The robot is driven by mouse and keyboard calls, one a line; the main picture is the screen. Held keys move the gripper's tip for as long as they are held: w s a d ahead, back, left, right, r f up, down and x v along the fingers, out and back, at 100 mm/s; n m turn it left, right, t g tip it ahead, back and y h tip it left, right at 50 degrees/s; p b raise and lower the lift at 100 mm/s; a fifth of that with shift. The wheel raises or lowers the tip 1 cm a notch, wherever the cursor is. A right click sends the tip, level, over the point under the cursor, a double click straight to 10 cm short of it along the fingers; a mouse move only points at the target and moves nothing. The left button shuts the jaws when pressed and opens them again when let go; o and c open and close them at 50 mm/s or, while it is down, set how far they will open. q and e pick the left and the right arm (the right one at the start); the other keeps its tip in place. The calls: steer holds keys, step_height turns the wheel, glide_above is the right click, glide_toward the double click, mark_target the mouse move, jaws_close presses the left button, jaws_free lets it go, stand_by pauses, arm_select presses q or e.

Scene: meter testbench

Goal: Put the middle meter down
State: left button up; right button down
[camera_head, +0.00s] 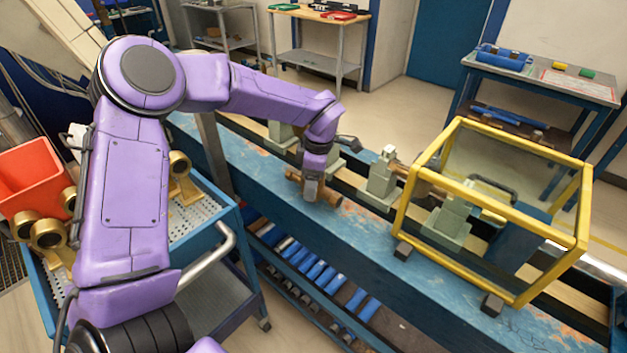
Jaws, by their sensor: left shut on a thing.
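My left gripper (312,190) reaches over the blue bench (365,243) from the left, pointing down. It is shut on a brown-bronze meter (327,195), a short cylinder lying on its side at the bench's top. The gripper hides part of the meter, and I cannot tell whether it touches the bench. Several brass meters, one of them here (48,233), sit on the blue cart at the left. My right gripper is not in view.
A yellow-framed clear guard (573,243) stands over the bench's right part. Grey-green clamp blocks (383,177) line the bench behind the gripper. A blue cart (208,228) and a red bin (33,175) are at the left. Bare bench top lies right of the gripper.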

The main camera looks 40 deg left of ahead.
arm_select(q)
steer(key=shift+d, duration=0.1)
steer(key=o, duration=1.6)
steer(key=shift+f, duration=0.1)
steer(key=shift+o, duration=0.2)
steer(key=r, duration=0.8)
steer(key=d+r, duration=0.1)
steer(key=r, duration=0.3)
steer(key=shift+w+d+r, duration=0.1)
steer(key=shift+w+r, duration=0.05)
steer(key=shift+w, duration=0.15)
